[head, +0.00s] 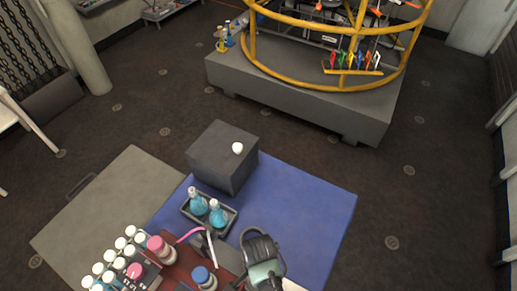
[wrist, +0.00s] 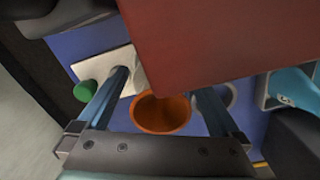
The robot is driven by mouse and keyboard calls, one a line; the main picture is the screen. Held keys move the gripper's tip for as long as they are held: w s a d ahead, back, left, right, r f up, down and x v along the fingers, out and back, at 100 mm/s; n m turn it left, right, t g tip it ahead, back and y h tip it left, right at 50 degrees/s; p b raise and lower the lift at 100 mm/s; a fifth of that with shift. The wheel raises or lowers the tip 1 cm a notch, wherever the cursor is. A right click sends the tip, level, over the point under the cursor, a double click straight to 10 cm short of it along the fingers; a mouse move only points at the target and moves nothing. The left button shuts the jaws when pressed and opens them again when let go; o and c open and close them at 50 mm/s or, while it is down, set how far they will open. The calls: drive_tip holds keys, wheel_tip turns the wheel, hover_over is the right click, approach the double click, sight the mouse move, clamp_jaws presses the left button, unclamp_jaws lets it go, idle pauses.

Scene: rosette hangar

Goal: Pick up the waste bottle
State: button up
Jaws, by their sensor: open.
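No bottle is clearly marked as the waste bottle, so I cannot tell which one it is. In the head view, a bottle with a blue cap (head: 203,277) and a bottle with a pink cap (head: 159,246) stand on a reddish surface at the bottom. My gripper (wrist: 163,84) is open in the wrist view, its two fingers spread apart. An orange round cup-like thing (wrist: 161,114) shows between and beyond the fingers. I see nothing held. A red panel (wrist: 225,45) hides much of what lies beyond.
A black tray (head: 229,222) with two blue flasks stands on the blue mat (head: 310,207). Several white-capped bottles (head: 120,243) stand at lower left. A dark box (head: 215,165) stands behind the tray. A green cap (wrist: 86,92) lies near a white plate (wrist: 103,68). The mat's right side is clear.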

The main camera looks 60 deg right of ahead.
drive_tip(key=shift+f, duration=0.85)
drive_tip(key=c, duration=1.5)
drive_tip(key=shift+r, duration=0.1)
